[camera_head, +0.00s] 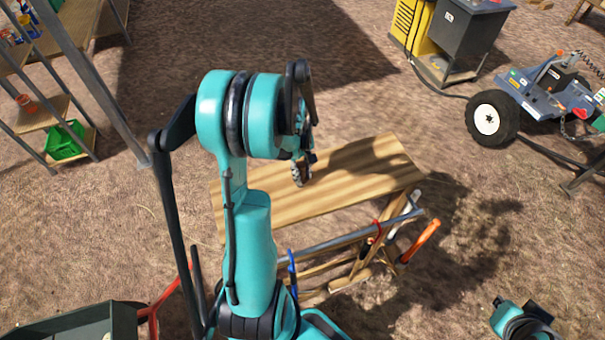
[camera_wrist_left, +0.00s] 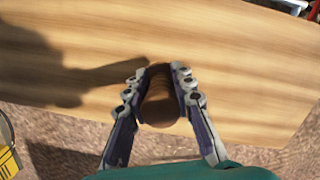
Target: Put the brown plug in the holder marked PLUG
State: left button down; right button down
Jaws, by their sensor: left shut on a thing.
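The brown plug (camera_wrist_left: 160,108) is a rounded brown piece between the two fingers of my left gripper (camera_wrist_left: 158,85) in the left wrist view. The fingers are shut on its sides. In the head view my left gripper (camera_head: 302,172) points down at the wooden table (camera_head: 350,173), partly behind my own teal arm; the plug cannot be made out there. The wooden table top (camera_wrist_left: 250,60) also shows behind the plug in the wrist view. I cannot make out a holder marked PLUG. My right gripper is not seen; only a teal part of my right arm shows at bottom right.
Tools with red and orange handles (camera_head: 420,241) hang at the table's near right side. A shelf with a green crate (camera_head: 66,141) stands at left. A wheeled cart (camera_head: 548,95) and a yellow and grey machine (camera_head: 461,38) stand at right. The visible table top is bare.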

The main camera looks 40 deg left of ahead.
pick_arm(q)
jog(key=shift+f, duration=0.2)
jog(key=c, duration=1.3)
grip_release()
jog(key=shift+r, duration=0.1)
